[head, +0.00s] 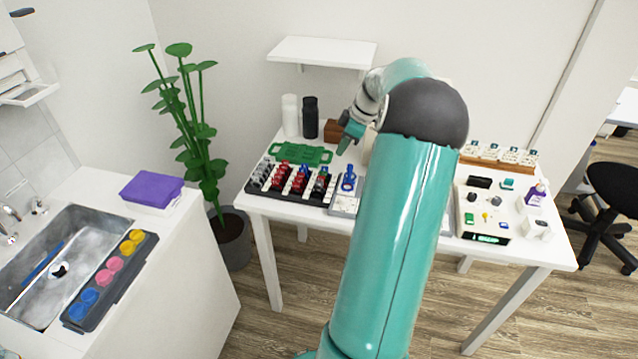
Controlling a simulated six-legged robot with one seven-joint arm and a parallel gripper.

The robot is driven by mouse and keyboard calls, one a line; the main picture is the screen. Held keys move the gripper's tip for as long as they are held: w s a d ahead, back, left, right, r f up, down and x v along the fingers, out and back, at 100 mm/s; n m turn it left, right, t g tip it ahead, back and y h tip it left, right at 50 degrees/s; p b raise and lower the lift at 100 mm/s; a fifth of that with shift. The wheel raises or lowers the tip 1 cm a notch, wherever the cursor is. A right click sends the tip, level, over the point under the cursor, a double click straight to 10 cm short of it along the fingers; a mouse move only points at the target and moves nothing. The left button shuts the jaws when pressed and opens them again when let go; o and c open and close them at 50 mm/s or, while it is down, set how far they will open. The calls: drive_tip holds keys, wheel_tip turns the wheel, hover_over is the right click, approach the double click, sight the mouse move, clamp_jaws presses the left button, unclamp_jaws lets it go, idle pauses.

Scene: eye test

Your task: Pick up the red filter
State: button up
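Several red pieces (281,174) stand in rows in a black rack (262,190) on the left part of the white table. They are small here, and I cannot tell which of them, if any, is the red filter. My gripper (347,138) is at the end of my teal arm, above the table, to the right of and beyond the red pieces. It is apart from them. Its teal fingers point down, and I cannot tell whether they are open or shut. I see nothing held in it. My arm hides the middle of the table.
A green tray (285,153), a white bottle (291,116) and a black bottle (310,118) stand behind the rack. A blue-topped device (348,179) is right of it. A white panel (468,222) is at the right. A plant (186,110) and sink (85,240) are left.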

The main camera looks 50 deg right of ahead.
sight(322, 177)
drive_tip(key=x, duration=1.3)
drive_tip(key=shift+w+a+f, duration=0.15)
drive_tip(key=shift+w+a, duration=0.05)
drive_tip(key=shift+w, duration=0.1)
clamp_jaws()
drive_tip(key=shift+r, duration=0.25)
